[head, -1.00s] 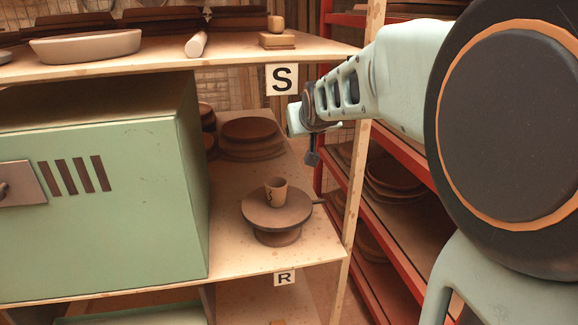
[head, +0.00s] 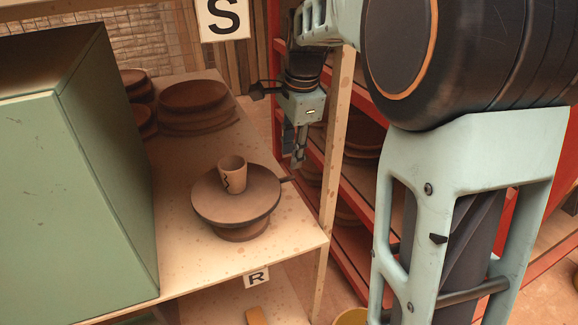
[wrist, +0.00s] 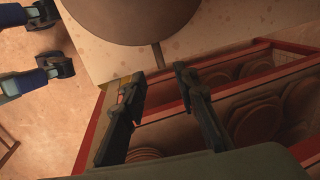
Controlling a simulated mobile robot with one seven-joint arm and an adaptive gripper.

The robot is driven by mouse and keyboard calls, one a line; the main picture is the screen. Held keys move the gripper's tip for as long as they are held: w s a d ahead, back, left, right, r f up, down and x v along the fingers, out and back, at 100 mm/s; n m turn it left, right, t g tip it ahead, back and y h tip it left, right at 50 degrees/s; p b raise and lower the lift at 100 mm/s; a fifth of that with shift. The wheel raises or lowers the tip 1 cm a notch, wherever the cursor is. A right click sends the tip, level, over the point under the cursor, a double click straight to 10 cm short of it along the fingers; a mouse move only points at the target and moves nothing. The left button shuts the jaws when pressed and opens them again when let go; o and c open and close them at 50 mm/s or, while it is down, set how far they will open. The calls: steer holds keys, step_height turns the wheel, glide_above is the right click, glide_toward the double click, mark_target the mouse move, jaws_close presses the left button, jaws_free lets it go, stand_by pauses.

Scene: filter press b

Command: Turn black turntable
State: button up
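The dark brown-black turntable (head: 208,203) stands on the shelf marked R, and its disc also shows at the top of the wrist view (wrist: 130,18). A thin handle (head: 289,180) sticks out from its right edge. A small cup (head: 232,176) with a dark crack-like mark stands upright on the disc. My gripper (head: 297,163) points down to the right of the turntable, near the handle's end. In the wrist view my gripper (wrist: 160,78) has its fingers apart, and the handle (wrist: 158,55) ends near the gap between the fingertips. I cannot tell their depth gap.
A wooden post (head: 335,140) stands close to the right of my gripper. A red rack (head: 357,195) with stacked plates is behind it. A green box (head: 75,190) fills the left of the shelf. Brown plates (head: 195,105) are stacked behind the turntable.

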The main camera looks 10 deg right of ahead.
mark_target(289, 177)
steer(key=f, duration=0.4)
steer(key=w+f, duration=0.1)
steer(key=f, duration=0.2)
steer(key=shift+w+a+b, duration=0.1)
steer(key=shift+a+b, duration=0.1)
steer(key=shift+b, duration=0.2)
steer(key=shift+c, duration=0.3)
jaws_close()
